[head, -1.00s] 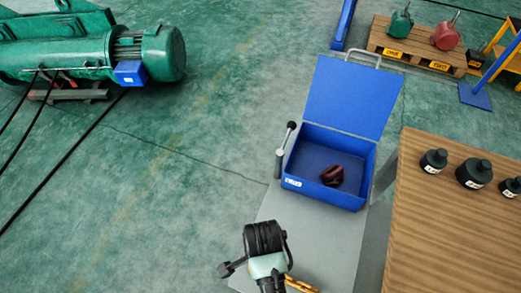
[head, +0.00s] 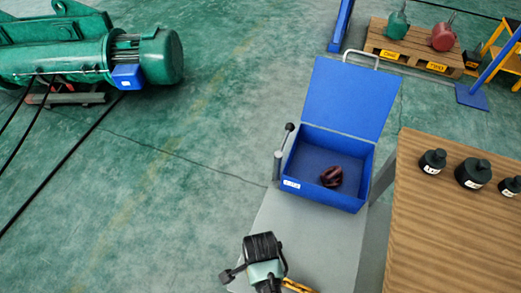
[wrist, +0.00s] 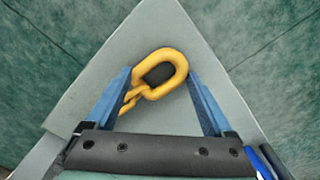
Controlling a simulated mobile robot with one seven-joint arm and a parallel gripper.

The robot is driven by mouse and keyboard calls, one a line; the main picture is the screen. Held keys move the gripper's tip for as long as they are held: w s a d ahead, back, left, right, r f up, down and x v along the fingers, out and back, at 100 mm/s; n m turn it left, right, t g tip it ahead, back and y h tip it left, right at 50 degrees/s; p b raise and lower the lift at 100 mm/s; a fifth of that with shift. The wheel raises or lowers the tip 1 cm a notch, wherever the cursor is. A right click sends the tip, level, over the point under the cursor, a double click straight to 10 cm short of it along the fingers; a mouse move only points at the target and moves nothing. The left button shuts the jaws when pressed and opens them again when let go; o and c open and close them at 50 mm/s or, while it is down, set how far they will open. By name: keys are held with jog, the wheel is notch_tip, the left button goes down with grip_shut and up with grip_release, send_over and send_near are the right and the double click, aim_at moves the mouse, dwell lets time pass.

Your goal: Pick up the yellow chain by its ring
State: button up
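The yellow chain shows in the wrist view with its large ring (wrist: 178,60) uppermost and smaller links (wrist: 130,100) trailing to the lower left. The ring lies between the two blue fingers of my gripper (wrist: 160,75), which stand apart. The right finger is very close to the ring's right side; whether it touches is unclear. The left finger overlaps the smaller links in the picture. In the head view a short piece of the yellow chain (head: 298,285) shows at the bottom edge, beside my arm, and the fingertips are hidden.
A grey bench (head: 300,235) lies under the chain. On it stands an open blue box (head: 315,193) with dark red parts (head: 331,177) inside. A wooden table (head: 440,235) with black weights (head: 473,174) is at the right. Bare bench surface separates chain and box.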

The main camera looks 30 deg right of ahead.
grip_shut()
jog(key=shift+r, duration=0.1)
